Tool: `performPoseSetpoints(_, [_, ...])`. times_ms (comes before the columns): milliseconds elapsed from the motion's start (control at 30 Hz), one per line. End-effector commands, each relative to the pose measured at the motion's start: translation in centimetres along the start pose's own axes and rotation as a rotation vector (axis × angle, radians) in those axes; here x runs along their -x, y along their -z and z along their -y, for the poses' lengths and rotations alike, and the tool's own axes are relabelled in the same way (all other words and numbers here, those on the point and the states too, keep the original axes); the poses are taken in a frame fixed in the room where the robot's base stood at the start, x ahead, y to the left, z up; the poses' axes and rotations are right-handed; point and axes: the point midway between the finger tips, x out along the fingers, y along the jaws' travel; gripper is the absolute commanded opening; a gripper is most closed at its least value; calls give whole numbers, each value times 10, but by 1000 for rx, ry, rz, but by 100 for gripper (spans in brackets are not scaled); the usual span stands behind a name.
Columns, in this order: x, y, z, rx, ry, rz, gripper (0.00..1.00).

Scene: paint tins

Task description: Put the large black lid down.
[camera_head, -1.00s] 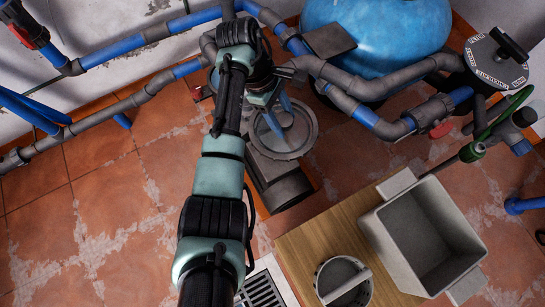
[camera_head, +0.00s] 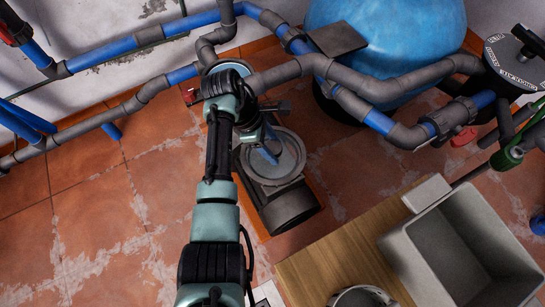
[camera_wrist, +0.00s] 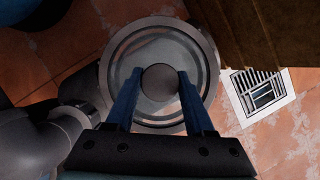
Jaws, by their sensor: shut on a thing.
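My gripper (camera_head: 266,150) is over the round grey top (camera_head: 290,160) of a pump-like fitting on the floor. In the wrist view, the two blue fingers of my gripper (camera_wrist: 160,88) are closed on a dark round knob-like piece (camera_wrist: 160,82). Behind it is a wide round grey disc with a dark ring-shaped rim (camera_wrist: 112,72). I cannot tell whether the disc rests on the fitting or hangs just above it. The fingers and palm hide part of it. A black-handled round lid (camera_head: 516,62) on a vessel at the upper right is apart from my gripper.
A dark grey pipe end (camera_head: 290,208) lies just below the fitting. Grey and blue pipes (camera_head: 385,90) and a blue tank (camera_head: 390,30) stand behind. A wooden top (camera_head: 325,265) with a grey basin (camera_head: 480,245) and a partly visible pail (camera_head: 362,298) is at lower right. Tiled floor at left is clear.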

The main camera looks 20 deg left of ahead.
Motion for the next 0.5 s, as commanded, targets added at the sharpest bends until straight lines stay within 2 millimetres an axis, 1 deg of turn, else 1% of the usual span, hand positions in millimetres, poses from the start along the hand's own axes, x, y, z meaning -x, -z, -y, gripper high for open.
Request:
performPoseSetpoints(267, [-34, 14, -1, -2, -2, 0, 0])
performPoseSetpoints(333, [-35, 15, -1, -2, -4, 0, 0])
performPoseSetpoints(500, [-33, 14, -1, -3, -4, 0, 0])
